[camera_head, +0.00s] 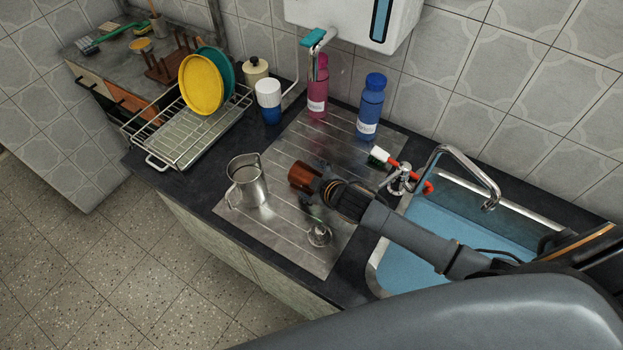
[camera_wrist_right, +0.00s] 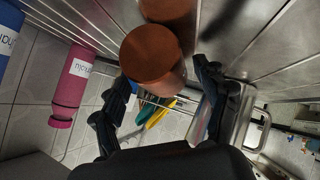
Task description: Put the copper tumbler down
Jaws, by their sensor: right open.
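The copper tumbler (camera_head: 302,176) is over the steel draining board, at the fingertips of my right gripper (camera_head: 318,186). In the wrist view the tumbler (camera_wrist_right: 152,62) sits between and just beyond the two spread fingers of the right gripper (camera_wrist_right: 162,80). The fingers stand apart from its sides. Its brown reflection shows in the steel close to its end; I cannot tell for sure whether it touches the board. Part of it is hidden by the gripper in the head view. My left gripper is not in view.
A steel jug (camera_head: 248,182) stands left of the tumbler on the draining board (camera_head: 275,235). A small shiny item (camera_head: 319,234) is nearer the front. Pink (camera_head: 318,90) and blue (camera_head: 370,108) bottles stand behind. A dish rack (camera_head: 165,138) is left, the sink (camera_head: 440,240) right.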

